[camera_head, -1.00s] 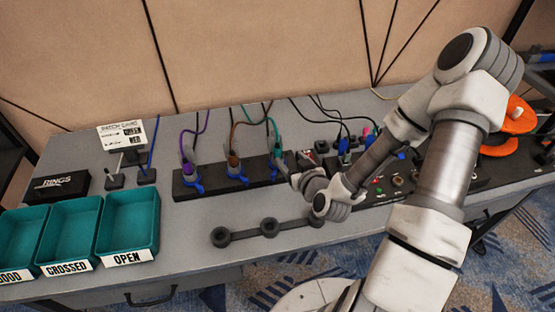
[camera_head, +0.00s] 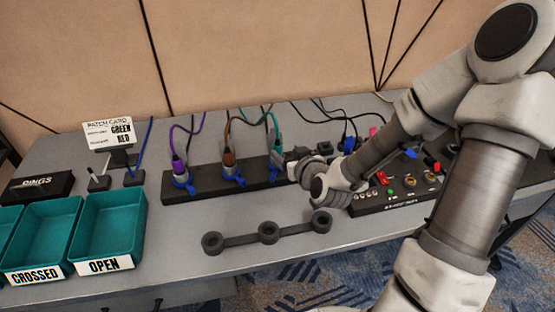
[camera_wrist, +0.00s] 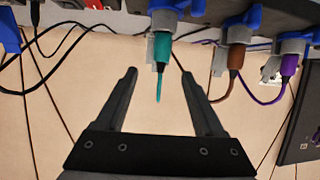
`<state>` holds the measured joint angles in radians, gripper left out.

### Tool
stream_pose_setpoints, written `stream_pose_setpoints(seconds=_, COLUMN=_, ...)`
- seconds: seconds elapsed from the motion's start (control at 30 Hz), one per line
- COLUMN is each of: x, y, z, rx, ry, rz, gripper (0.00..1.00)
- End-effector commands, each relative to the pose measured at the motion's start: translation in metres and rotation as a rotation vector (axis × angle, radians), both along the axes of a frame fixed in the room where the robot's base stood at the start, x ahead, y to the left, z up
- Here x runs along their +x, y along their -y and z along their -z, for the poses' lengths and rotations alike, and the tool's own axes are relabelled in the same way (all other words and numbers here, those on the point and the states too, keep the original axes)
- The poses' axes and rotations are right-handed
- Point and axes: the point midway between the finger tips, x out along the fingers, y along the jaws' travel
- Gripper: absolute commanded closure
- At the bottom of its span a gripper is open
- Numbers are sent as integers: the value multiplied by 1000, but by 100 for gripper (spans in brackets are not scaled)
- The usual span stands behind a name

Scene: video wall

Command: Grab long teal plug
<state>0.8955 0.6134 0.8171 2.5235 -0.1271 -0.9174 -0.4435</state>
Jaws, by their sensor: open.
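The teal plug (camera_head: 277,147) stands at the right end of a black socket strip, with a teal cable rising from it. My gripper (camera_head: 285,158) is close beside it and partly hides it. In the wrist view the teal plug (camera_wrist: 162,48) hangs from a grey and blue holder, and a thin teal tail points down. My open gripper (camera_wrist: 159,74) has one finger on either side of the plug's line. The plug body lies just beyond the fingertips, with no contact visible.
A brown plug (camera_head: 229,160) and a purple plug (camera_head: 180,170) share the black strip (camera_head: 205,182). A dark three-ring bar (camera_head: 240,240) lies in front. Teal trays (camera_head: 108,228) stand at left. A black panel (camera_head: 400,190) with switches and connectors is at right.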

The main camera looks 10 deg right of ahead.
Motion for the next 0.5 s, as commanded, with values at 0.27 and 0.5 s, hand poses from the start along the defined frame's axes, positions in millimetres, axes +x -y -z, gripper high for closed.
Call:
stream_pose_setpoints(seconds=0.27, x=21, y=-4, z=10, rx=2, ry=-1, rz=0, gripper=30)
stream_pose_setpoints(seconds=0.5, x=35, y=-6, z=17, rx=2, ry=-1, rz=0, gripper=30)
